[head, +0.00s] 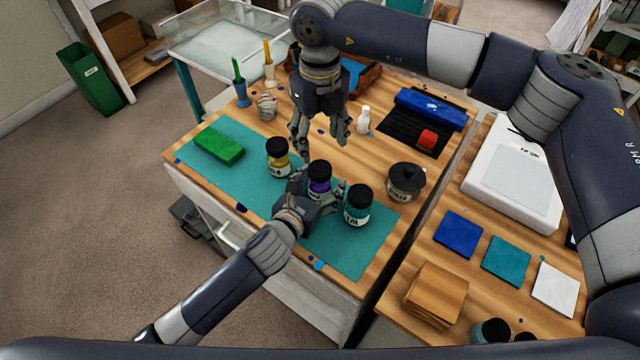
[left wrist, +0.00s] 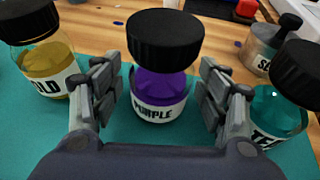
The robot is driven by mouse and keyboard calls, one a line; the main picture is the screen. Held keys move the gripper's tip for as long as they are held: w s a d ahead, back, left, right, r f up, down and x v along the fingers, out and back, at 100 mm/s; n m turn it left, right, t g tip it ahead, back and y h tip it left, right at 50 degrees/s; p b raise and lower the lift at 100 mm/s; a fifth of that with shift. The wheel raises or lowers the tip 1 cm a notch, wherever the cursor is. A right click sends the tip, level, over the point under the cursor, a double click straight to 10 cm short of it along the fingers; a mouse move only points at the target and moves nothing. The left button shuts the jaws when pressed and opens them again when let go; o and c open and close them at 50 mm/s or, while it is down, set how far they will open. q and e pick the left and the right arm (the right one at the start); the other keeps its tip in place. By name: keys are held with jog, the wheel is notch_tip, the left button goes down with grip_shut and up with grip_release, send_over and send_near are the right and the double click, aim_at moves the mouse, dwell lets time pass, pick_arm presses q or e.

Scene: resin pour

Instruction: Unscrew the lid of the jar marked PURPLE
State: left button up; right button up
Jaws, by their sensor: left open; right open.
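The jar marked PURPLE (left wrist: 160,97) stands upright on the teal mat (head: 345,242), with its black lid (left wrist: 165,38) on. In the head view the purple jar (head: 318,183) is partly covered by my left gripper (head: 315,195). My left gripper is open, with one finger on each side of the purple jar; in the left wrist view the fingers (left wrist: 163,95) show gaps to the glass. My right gripper (head: 300,138) is open and points down, above the table behind the purple jar, holding nothing.
A gold jar (head: 278,160) stands left of the purple one and a teal jar (head: 357,207) right of it, both close to my left fingers. A dark-lidded pot (head: 405,183) stands farther right. A green block (head: 219,146) lies on the mat's left; a white bottle (head: 363,120) stands behind.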

aim_at(320, 168)
pick_arm(q)
grip_shut()
pick_arm(e)
jog(key=m, duration=0.3)
jog(key=shift+m, duration=0.4)
jog(key=m, duration=0.5)
jog(key=shift+a, duration=0.1)
jog(key=m, duration=0.4)
jog(key=shift+m, duration=0.4)
pick_arm(q)
jog(key=shift+f, duration=0.1)
pick_arm(e)
jog(key=m, duration=0.3)
jog(key=shift+m, duration=0.4)
jog(key=shift+f+m, duration=0.3)
jog(key=shift+f, duration=3.75)
